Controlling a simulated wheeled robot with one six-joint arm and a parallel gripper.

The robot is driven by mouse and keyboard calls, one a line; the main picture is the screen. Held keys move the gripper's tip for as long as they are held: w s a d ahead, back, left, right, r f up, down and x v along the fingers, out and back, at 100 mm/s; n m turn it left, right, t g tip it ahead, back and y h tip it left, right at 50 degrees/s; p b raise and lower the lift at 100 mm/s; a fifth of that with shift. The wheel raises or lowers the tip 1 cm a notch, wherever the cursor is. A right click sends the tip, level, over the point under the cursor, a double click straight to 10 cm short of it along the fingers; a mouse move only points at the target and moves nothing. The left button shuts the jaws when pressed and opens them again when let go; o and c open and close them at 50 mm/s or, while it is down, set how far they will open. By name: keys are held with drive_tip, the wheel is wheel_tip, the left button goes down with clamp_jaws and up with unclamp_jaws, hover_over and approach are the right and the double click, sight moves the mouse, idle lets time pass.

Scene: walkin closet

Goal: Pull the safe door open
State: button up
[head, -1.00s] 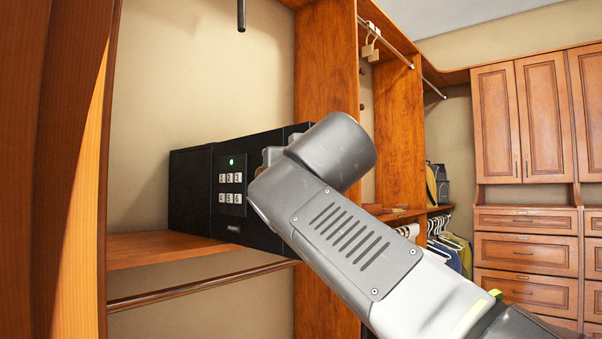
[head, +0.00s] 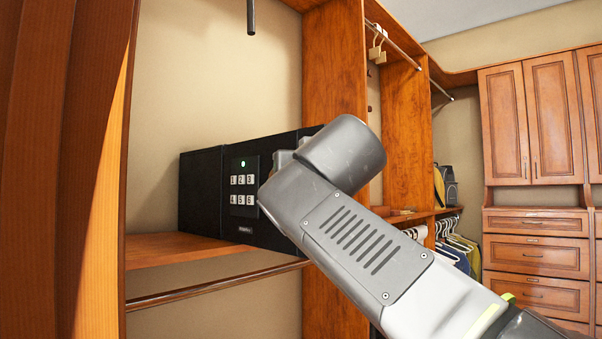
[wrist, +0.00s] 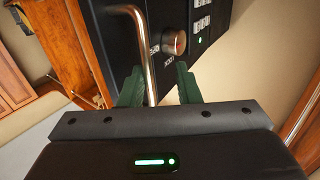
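The black safe (head: 203,195) sits on a wooden shelf. Its front bears a keypad (head: 243,180) with a green light. In the wrist view, the safe door (wrist: 115,45) shows a round knob (wrist: 174,42) and a bent metal handle (wrist: 138,45). My gripper (wrist: 158,88) is open, its green fingers apart near the door. The handle bar passes between the fingers, closer to the left one. I cannot tell whether it touches that finger. In the head view, my arm hides the gripper, the handle and the right part of the safe front. No clear door gap shows.
The safe's shelf (head: 165,250) has a rod (head: 215,286) below it. A wooden upright panel (head: 113,170) stands close on the left, and another upright (head: 335,70) rises behind the safe. Cabinets with drawers (head: 535,222) and hanging clothes (head: 455,250) are at the right.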

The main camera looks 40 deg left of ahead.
drive_tip(key=shift+r, duration=0.1)
drive_tip(key=v, duration=1.4)
drive_tip(key=shift+p, duration=0.4)
drive_tip(key=shift+w+a, duration=0.1)
drive_tip(key=shift+a, duration=0.1)
drive_tip(key=x, duration=1.3)
drive_tip(key=shift+a+b, duration=0.2)
drive_tip(key=shift+b, duration=0.15)
drive_tip(key=shift+w, duration=0.1)
